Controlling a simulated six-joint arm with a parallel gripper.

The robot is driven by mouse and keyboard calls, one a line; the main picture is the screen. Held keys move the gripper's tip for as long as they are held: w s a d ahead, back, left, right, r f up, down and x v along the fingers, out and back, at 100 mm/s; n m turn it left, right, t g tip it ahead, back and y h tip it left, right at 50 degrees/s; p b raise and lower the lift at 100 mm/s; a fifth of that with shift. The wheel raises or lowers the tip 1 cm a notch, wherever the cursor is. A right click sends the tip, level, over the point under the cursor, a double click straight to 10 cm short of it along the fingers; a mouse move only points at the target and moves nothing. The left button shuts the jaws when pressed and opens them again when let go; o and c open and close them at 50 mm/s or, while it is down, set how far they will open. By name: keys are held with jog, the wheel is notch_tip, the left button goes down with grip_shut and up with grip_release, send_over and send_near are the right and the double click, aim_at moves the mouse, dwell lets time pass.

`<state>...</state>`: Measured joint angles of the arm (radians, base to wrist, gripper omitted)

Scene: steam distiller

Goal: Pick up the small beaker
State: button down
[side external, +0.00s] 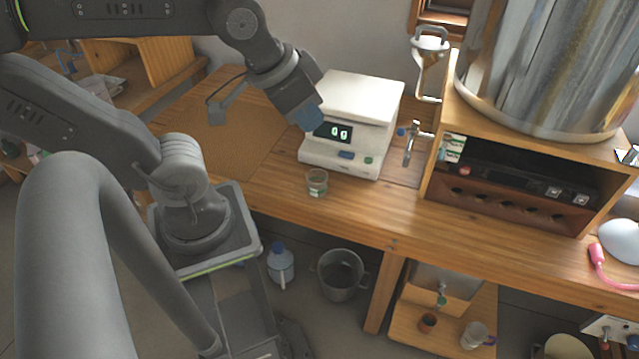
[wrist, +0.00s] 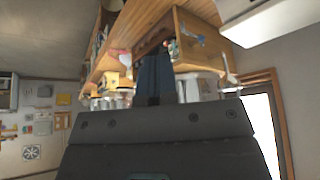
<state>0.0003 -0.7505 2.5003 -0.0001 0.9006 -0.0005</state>
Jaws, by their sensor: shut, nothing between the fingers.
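The small beaker (side external: 317,183) is clear glass with a greenish mark and stands upright near the front edge of the wooden bench, in front of the scale. My gripper (side external: 311,120) is above and behind the beaker, apart from it, by the left front corner of the scale. In the wrist view my gripper's dark blue fingers (wrist: 155,78) are together with nothing between them. I cannot make out the beaker in the wrist view.
A white scale (side external: 362,88) reading "0g" stands behind the beaker. A metal tap (side external: 412,140) and a wooden shelf box (side external: 436,170) under a large metal vessel (side external: 545,60) are to the right. The bench top (side external: 240,140) is clear to the left.

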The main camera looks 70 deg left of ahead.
jog(key=c, duration=1.9)
grip_release()
jog(key=o, duration=1.6)
jog(key=n+g, duration=0.5)
jog(key=n, duration=0.9)
send_over(318, 186)
jog(key=a, duration=0.1)
notch_tip(318, 186, down, 20)
notch_tip(318, 186, down, 8)
jog(key=shift+a+r, duration=0.15)
jog(key=shift+w+a+f, duration=0.1)
jog(key=shift+w+f, duration=0.05)
jog(key=shift+f, duration=1.25)
jog(key=shift+w+f, duration=0.1)
jog(key=shift+f, duration=1.25)
